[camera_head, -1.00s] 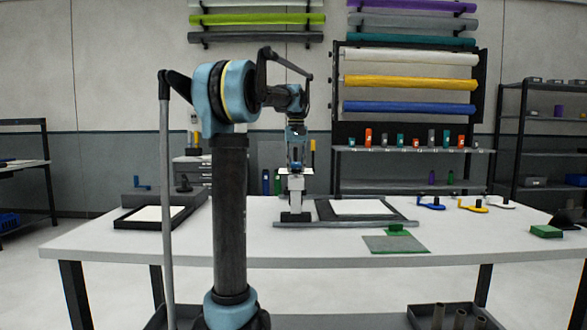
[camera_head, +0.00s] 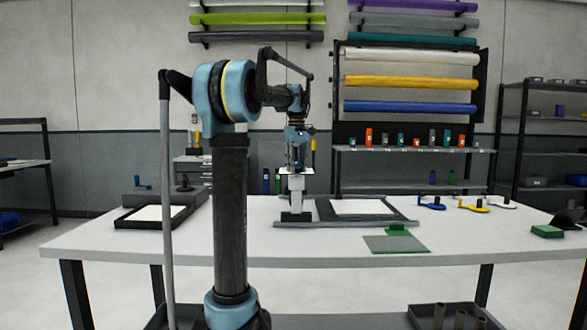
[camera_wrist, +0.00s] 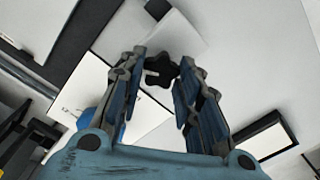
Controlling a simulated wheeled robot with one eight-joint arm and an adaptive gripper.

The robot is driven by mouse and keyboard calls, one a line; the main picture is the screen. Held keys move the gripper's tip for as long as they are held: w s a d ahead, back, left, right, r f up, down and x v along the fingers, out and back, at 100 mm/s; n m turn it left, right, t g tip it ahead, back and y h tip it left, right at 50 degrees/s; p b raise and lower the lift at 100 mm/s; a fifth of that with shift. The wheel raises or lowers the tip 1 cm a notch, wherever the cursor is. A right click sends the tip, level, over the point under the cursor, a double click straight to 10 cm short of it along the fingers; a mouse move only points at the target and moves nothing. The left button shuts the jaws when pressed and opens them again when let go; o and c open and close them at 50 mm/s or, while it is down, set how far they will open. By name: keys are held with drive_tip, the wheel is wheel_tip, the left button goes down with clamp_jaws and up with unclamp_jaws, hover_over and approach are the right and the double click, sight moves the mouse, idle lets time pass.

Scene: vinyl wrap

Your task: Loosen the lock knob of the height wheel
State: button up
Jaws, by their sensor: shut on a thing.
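A black star-shaped lock knob (camera_wrist: 160,69) shows in the wrist view between the tips of my gripper (camera_wrist: 163,62). The fingers are closed in on it from both sides. In the head view my gripper (camera_head: 297,160) points down at the top of a pale upright device (camera_head: 296,188) with a dark foot, standing on the table. The knob is too small to make out there. I cannot tell the height wheel apart in either view.
The white table (camera_head: 250,245) holds a dark-framed board (camera_head: 350,222) right of the device, a grey-green sheet (camera_head: 395,244) and a dark tray (camera_head: 150,216) at left. Blue and yellow handled tools (camera_head: 432,205) lie at right. The front of the table is mostly clear.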

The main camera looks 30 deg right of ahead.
drive_tip(key=shift+w, duration=0.1)
drive_tip(key=shift+c, duration=0.2)
drive_tip(key=o, duration=1.1)
wheel_tip(320, 180, up, 12)
idle(0.4)
